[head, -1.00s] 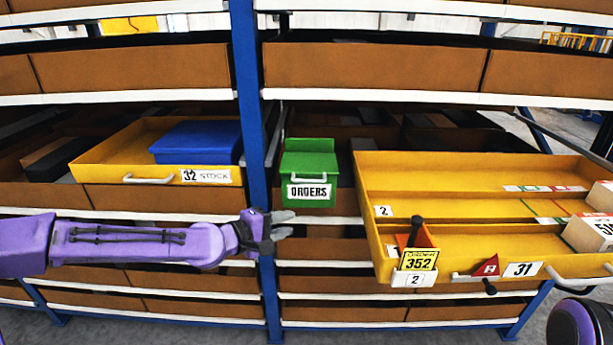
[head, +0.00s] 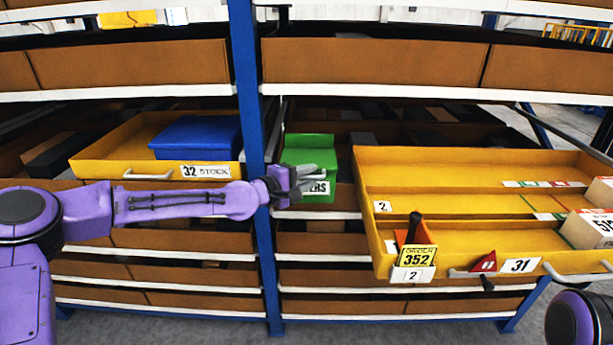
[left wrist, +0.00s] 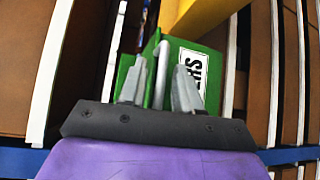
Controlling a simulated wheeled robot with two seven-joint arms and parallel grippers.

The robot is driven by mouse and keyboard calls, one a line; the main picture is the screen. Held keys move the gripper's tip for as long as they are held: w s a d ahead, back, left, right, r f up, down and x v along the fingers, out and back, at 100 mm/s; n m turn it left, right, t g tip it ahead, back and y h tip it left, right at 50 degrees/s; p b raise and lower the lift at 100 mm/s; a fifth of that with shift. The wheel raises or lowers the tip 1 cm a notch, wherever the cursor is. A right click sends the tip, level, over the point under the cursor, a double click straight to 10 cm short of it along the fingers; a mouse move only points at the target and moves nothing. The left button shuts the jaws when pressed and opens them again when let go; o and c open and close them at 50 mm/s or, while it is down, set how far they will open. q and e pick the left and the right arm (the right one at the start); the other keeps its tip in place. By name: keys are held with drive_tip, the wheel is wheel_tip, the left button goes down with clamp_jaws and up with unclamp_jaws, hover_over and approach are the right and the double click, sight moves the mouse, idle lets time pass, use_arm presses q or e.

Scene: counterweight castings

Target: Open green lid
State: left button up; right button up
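The green box with its green lid (head: 309,143) sits on the middle shelf, just right of the blue post. The lid looks closed. Its white label is partly hidden by my left gripper (head: 322,178), which reaches in from the left at the box's front. In the left wrist view the two grey fingers of my left gripper (left wrist: 160,90) stand apart, with the pale handle (left wrist: 161,62) between them and the green box (left wrist: 178,52) beyond. I cannot tell whether a finger touches the handle. My right gripper is out of view; only a purple part of mine shows at lower right.
A yellow drawer (head: 470,180) is pulled out to the right, with boxes at its far right. A yellow drawer (head: 95,165) holding a blue box (head: 197,137) is at the left. The blue post (head: 243,70) stands close behind my left wrist.

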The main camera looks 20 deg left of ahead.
use_arm(q)
clamp_jaws()
drive_tip(key=shift+r, duration=0.1)
